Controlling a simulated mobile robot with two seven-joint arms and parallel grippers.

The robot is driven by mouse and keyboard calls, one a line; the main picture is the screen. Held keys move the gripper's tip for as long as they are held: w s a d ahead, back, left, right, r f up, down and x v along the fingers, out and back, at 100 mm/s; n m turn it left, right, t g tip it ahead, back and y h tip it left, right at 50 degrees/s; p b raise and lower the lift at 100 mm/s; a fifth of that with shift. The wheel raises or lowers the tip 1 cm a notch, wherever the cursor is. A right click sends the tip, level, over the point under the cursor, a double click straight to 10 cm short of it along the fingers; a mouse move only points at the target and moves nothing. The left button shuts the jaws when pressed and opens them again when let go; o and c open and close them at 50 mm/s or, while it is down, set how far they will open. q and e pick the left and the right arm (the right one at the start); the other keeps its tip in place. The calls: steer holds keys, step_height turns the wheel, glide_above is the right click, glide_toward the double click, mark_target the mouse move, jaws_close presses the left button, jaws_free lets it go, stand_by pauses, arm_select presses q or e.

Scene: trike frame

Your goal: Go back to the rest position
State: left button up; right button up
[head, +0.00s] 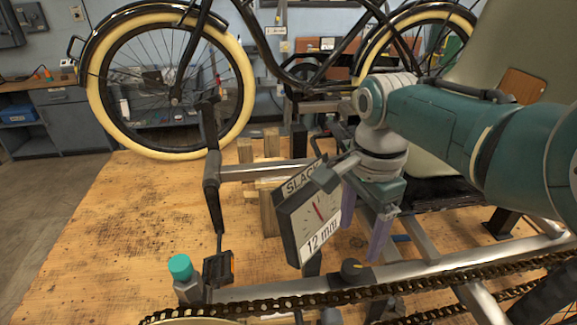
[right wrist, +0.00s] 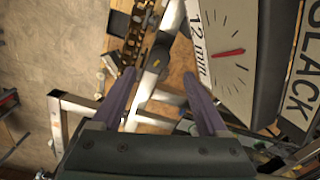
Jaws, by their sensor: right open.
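My right gripper (head: 363,226) hangs from the teal right arm over the trike frame (head: 440,258), its two purple fingers pointing down. In the right wrist view the fingers (right wrist: 158,74) are spread apart, with nothing held between them. A dark knob (head: 352,268) on a frame tube lies just below and beside the fingers. The knob also shows between the fingertips in the right wrist view (right wrist: 156,62). A slack gauge (head: 308,215) reading 12 mm stands just left of the gripper in the head view. My left gripper is not in view.
A chain (head: 300,301) runs along the front of the frame. A crank arm with a pedal (head: 218,268) and a teal-capped post (head: 180,268) stand at the left. A bicycle (head: 170,80) stands behind. The wooden tabletop (head: 120,230) is clear at the left.

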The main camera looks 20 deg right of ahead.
stand_by(0.3)
steer(key=s+f+n+t+h, duration=0.1)
steer(key=s+n+t, duration=0.1)
steer(key=s+n, duration=0.75)
steer(key=s+a+r+n+t+y, duration=0.1)
steer(key=s+a+r+n, duration=0.25)
steer(key=s+n, duration=0.2)
steer(key=s+a+r+n, duration=0.2)
steer(key=s+r+n, duration=0.2)
steer(key=s+r, duration=0.15)
step_height(320, 180, up, 16)
steer(key=p, duration=1.6)
steer(key=shift+s+a+f+n+t, duration=0.15)
steer(key=shift+s+a+n+t, duration=0.05)
steer(key=shift+n+t, duration=0.1)
